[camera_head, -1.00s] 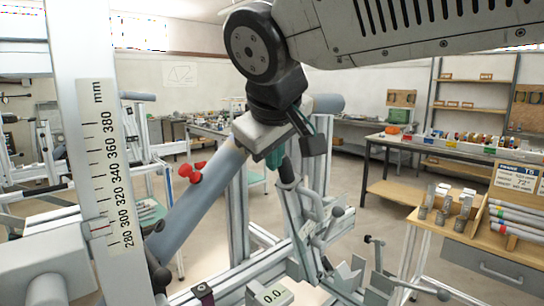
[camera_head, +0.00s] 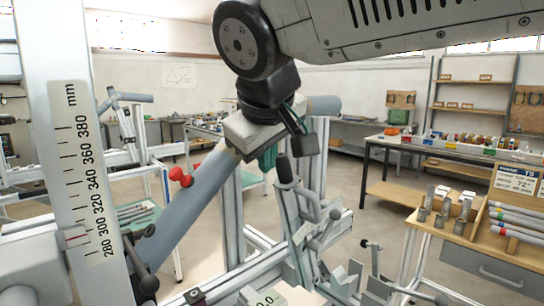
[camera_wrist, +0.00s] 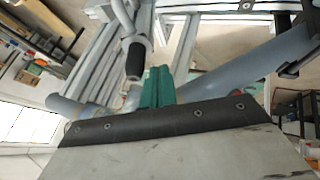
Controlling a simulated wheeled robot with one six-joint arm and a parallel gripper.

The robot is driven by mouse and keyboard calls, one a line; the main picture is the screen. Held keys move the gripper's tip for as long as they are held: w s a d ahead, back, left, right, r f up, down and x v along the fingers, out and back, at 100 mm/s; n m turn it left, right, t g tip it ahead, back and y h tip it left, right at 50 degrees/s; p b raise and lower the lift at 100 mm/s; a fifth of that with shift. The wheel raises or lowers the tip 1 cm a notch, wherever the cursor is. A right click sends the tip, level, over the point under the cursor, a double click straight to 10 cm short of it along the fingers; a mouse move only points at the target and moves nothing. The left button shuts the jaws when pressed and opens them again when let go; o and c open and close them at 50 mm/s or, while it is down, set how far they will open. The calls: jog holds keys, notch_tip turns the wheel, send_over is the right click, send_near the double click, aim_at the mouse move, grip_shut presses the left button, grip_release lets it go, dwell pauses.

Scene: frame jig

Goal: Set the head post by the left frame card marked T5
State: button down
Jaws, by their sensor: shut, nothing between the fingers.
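The head post (camera_head: 38,125), a pale upright, stands close at the left with a white mm scale (camera_head: 84,170). A red index line (camera_head: 75,237) lies near the scale's low end, around 280 to 300; the exact reading is unclear. The T5 card (camera_head: 516,180) stands at the right on the wooden rack; it shows 72°, and its smaller print is blurred. My gripper (camera_head: 268,158) is shut and empty, by the grey-blue tube (camera_head: 195,200) and a black-gripped lever (camera_head: 285,170). Its green fingers (camera_wrist: 155,90) show beside that lever (camera_wrist: 135,60) in the wrist view.
The wooden rack (camera_head: 500,262) holds tubes (camera_head: 515,220) and metal fittings (camera_head: 442,212). A red knob (camera_head: 181,177) is left of the tube. A small 0.0 display (camera_head: 264,299) sits at the bottom. Jig rails and clamps crowd below my gripper. Open floor lies beyond.

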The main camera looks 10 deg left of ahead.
jog(key=s+a+f+v, duration=0.1)
jog(key=v, duration=1)
jog(key=w+d+f+m+g+y, duration=0.2)
jog(key=w+d+m+g, duration=0.35)
jog(key=w+d, duration=1.05)
notch_tip(320, 180, up, 3)
jog(key=s+a+y, duration=0.2)
jog(key=y, duration=0.1)
jog(key=a+f+n, duration=0.1)
jog(key=a+f, duration=0.8)
jog(key=shift+s+f, duration=0.15)
jog(key=shift+s, duration=0.2)
